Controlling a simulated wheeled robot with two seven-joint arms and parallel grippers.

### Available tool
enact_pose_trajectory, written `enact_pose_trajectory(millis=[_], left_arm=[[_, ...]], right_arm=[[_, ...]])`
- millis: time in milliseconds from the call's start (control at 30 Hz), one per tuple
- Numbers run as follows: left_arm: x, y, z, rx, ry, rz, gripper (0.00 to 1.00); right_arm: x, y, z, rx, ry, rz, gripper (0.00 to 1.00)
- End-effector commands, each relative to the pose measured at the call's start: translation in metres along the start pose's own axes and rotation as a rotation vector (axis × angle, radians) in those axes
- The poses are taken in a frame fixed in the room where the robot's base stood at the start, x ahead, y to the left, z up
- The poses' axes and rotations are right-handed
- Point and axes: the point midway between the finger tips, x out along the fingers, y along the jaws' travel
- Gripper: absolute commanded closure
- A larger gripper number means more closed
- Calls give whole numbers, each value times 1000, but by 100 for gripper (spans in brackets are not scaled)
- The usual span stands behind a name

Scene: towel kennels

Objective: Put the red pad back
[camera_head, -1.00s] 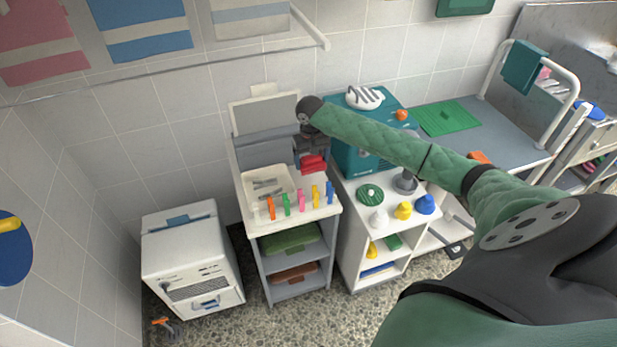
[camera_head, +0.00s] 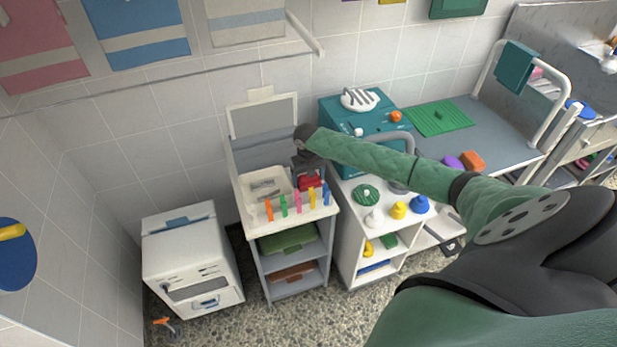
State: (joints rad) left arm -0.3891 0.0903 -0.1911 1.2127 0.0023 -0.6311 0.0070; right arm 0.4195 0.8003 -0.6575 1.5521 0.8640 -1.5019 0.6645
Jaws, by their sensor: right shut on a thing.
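The red pad (camera_head: 309,182) is at the right part of the white cart top (camera_head: 246,207), behind the row of coloured clips. My right gripper (camera_head: 308,172) points down from above and is shut on the red pad. The gripper and wrist hide the pad's upper part. I cannot tell whether the pad touches the cart top. My left gripper is not in view.
A pale tray (camera_head: 268,188) lies left of the pad. Coloured clips (camera_head: 297,202) stand along the cart's front edge. A teal box (camera_head: 340,108) and a white shelf unit with yellow and blue pieces (camera_head: 398,210) stand close on the right.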

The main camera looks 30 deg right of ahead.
Motion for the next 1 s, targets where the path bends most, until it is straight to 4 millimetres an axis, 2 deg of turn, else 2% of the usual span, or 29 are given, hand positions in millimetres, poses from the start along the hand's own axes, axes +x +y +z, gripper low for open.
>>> enact_pose_trajectory(millis=[100, 133, 167, 567, 767, 1000], left_arm=[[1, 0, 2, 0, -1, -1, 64], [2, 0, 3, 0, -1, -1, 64], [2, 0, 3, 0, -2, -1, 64], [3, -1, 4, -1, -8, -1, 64], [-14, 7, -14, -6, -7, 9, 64], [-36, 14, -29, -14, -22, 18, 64]], right_arm=[[2, 0, 0, 0, 0, 0, 40], [2, 0, 0, 0, 0, 0, 13], [2, 0, 0, 0, 0, 0, 10], [-4, 0, 0, -1, 1, 0, 10], [-32, 1, -1, -1, 3, 0, 10], [-79, 0, -1, -1, 2, 0, 10]])
